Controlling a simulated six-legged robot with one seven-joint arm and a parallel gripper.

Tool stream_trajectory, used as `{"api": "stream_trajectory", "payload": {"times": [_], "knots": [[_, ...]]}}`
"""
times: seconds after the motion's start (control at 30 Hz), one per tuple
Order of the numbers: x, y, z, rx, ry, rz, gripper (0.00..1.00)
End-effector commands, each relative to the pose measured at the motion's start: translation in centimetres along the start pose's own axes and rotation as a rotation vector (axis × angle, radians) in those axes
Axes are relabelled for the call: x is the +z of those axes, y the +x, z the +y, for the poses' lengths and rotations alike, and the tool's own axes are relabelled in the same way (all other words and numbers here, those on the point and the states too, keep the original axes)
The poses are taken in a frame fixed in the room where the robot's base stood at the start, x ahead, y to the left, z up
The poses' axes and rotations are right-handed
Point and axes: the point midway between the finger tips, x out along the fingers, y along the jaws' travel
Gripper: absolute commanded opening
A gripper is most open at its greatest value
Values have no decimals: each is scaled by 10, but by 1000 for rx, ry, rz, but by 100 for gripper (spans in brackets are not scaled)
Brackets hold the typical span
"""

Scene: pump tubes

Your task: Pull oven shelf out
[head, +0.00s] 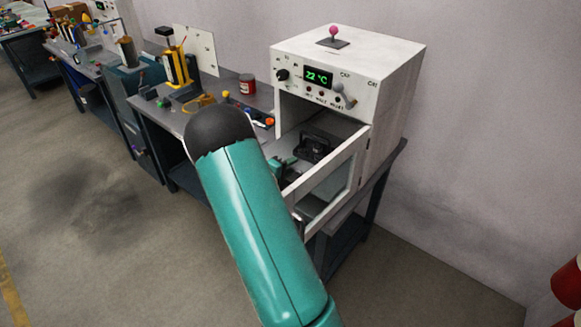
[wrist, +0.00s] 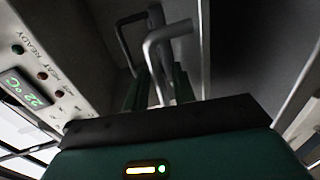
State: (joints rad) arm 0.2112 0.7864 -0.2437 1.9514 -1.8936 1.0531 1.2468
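The white oven (head: 395,70) stands on the bench at the right with its front open. Its windowed door (head: 335,178) is swung out towards me. Inside is a dark shelf area with a black object (head: 313,148) on it. My gripper (wrist: 158,88) reaches up to the oven opening in the wrist view. Its two dark green fingers stand apart. Grey bent metal rods (wrist: 165,38), which look like a handle, show at and beyond the fingertips; whether the fingers touch them I cannot tell. My arm hides most of the gripper in the head view.
The oven panel (wrist: 40,75) with its 22 °C display is close at the left in the wrist view. The open door bounds the right side. A red can (head: 247,84) and a yellow tool stand (head: 178,68) are on the bench. The floor (head: 90,215) at left is clear.

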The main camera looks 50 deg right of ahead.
Motion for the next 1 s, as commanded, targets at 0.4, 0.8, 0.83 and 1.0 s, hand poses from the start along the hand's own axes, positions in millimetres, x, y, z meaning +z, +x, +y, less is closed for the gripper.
{"api": "stream_trajectory", "payload": {"times": [0.4,0.8,0.83,1.0], "knots": [[-1,-28,0,-1,0,4,26],[-1,-114,0,0,0,4,26],[-1,-118,0,0,1,4,26],[0,-136,0,0,0,1,26]]}}
